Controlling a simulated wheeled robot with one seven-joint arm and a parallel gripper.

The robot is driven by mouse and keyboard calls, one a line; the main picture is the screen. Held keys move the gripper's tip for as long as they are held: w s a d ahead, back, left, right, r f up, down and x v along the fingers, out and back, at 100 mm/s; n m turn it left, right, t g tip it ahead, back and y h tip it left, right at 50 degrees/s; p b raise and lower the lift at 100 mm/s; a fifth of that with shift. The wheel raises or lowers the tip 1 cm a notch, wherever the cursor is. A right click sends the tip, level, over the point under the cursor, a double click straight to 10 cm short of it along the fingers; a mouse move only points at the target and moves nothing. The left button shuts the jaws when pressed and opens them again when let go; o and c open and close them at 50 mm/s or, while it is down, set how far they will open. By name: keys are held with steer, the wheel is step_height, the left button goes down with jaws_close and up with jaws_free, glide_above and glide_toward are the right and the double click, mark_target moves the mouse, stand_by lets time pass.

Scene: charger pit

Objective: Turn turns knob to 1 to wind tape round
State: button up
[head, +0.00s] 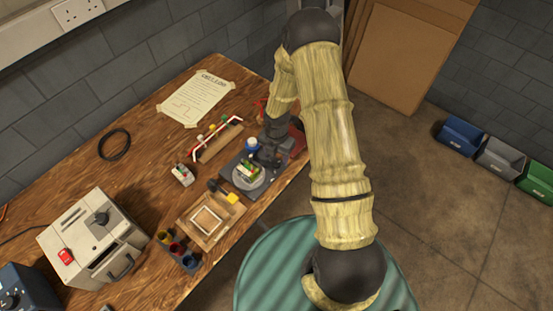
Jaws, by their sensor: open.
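A dark winding station (233,168) sits near the table's right edge. On it is a round grey disc (246,185) bearing a small green, white and yellow block (250,172). A blue round part (251,144), perhaps a tape roll, is just behind it. My gripper (263,160) reaches down beside the block at the station's right side. It is small and dark here, and I cannot tell whether it touches anything. I cannot make out a turns knob on the station; my gripper and arm hide part of it.
A grey machine (68,245) with a black knob and red switch stands at the left. A blue box (25,287) is beside it. Small cups (177,250), a wooden tray (196,231) and a paper sheet (198,97) lie on the wooden table (150,190).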

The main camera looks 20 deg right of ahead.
mark_target(276, 162)
steer(key=shift+f, duration=1.6)
steer(key=shift+c, duration=0.4)
steer(key=c, duration=0.9)
